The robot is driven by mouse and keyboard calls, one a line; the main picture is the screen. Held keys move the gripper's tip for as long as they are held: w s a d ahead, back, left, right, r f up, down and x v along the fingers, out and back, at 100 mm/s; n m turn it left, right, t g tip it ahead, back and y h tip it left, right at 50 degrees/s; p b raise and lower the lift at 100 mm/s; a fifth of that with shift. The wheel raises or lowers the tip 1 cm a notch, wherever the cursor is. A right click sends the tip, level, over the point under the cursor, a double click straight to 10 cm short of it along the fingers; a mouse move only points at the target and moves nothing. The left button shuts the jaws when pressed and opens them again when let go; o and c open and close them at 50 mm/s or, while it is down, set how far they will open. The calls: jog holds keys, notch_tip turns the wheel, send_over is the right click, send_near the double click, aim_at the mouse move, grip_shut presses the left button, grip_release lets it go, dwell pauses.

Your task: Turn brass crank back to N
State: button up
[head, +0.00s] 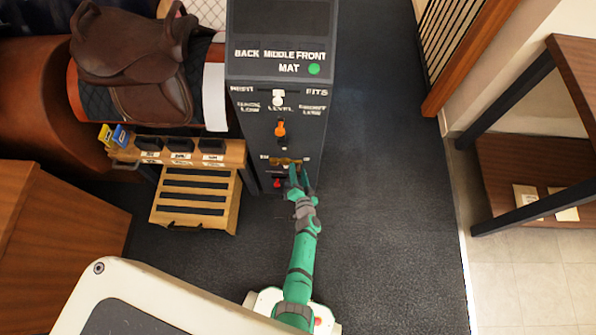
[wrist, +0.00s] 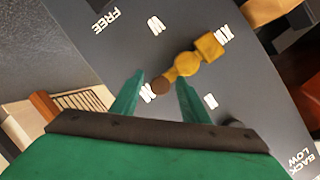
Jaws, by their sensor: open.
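The brass crank (wrist: 187,64) is on the dark panel face in the wrist view. It has a yellow square end, a round middle and a brown round end (wrist: 161,86). White marks surround it, too small and tilted to read surely. My gripper (wrist: 160,78) is open, and the brown end shows between its two green fingers. I cannot tell whether the fingers touch it. In the head view the crank (head: 285,161) shows low on the console, partly hidden by my gripper (head: 300,172).
The dark console (head: 280,70) has a white lever (head: 278,98) and an orange knob (head: 280,130) above the crank, and a red part (head: 278,183) low down. A brown saddle (head: 135,55) and a wooden step rack (head: 195,195) stand left. The floor to the right is clear.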

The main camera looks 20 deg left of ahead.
jog(key=shift+w+a, duration=0.15)
jog(key=shift+w, duration=0.1)
jog(key=shift+c, duration=0.2)
grip_shut()
dwell(0.3)
